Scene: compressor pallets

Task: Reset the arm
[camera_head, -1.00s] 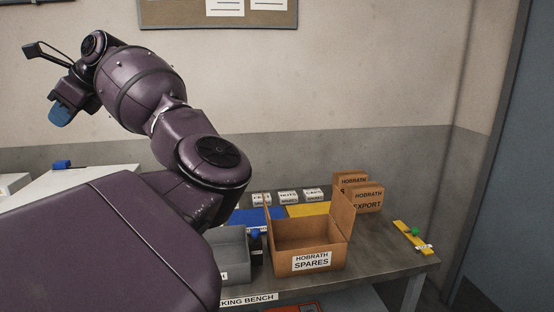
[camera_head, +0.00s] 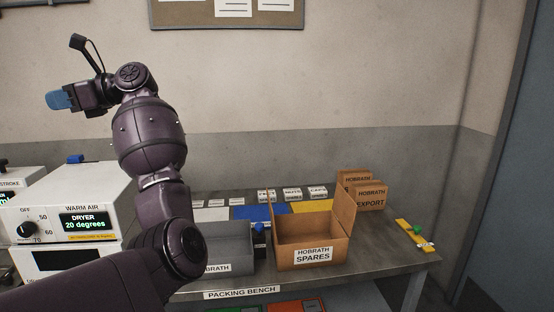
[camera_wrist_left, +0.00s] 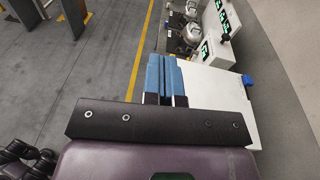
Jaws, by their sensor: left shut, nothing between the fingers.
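My left arm rises from the lower left of the head view, bent upward in front of the wall. My left gripper (camera_head: 60,100) is at its end, pointing left, high above the dryer. Its blue fingers are shut with nothing between them. In the left wrist view the two blue fingers (camera_wrist_left: 166,75) lie side by side, over the floor and the edge of a white machine. My right gripper is in neither view.
A white warm air dryer (camera_head: 75,205) stands at left. The packing bench (camera_head: 385,262) carries an open spares box (camera_head: 290,248), a grey bin (camera_head: 230,245) and export boxes (camera_head: 371,197). A pinboard (camera_head: 200,12) hangs behind. Open floor (camera_wrist_left: 60,100) shows in the left wrist view.

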